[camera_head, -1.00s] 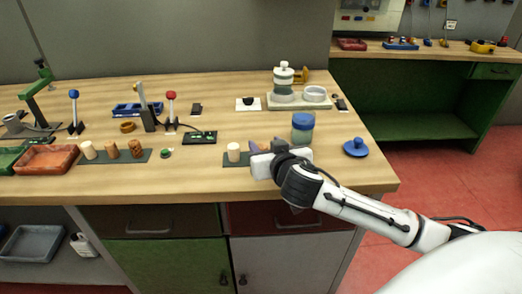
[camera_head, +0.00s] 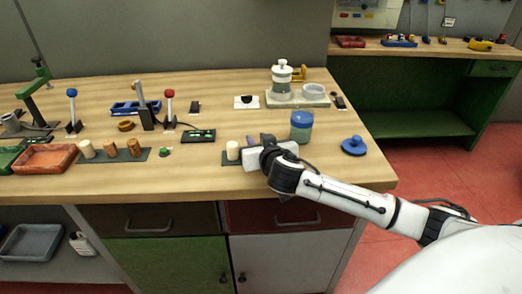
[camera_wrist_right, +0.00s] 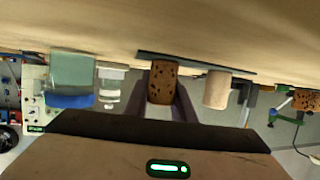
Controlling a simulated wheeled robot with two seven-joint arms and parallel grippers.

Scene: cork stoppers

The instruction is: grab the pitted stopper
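In the right wrist view, which is upside down, a brown stopper with dark pits (camera_wrist_right: 162,80) stands on a dark mat (camera_wrist_right: 195,63). My right gripper (camera_wrist_right: 163,100) has one dark finger on each side of this stopper; the fingers look apart, and I cannot tell whether they touch it. A smooth pale stopper (camera_wrist_right: 216,89) stands beside it; it also shows in the head view (camera_head: 233,150). In the head view my right gripper (camera_head: 251,142) hides the pitted stopper on the right mat (camera_head: 229,162). My left gripper is not in view.
Another mat (camera_head: 73,158) holds three stoppers, its right one (camera_head: 134,147) dark and marked. A blue-lidded jar (camera_head: 302,127) stands close behind my right gripper. A blue knobbed lid (camera_head: 354,147) lies to the right. The bench front is mostly clear.

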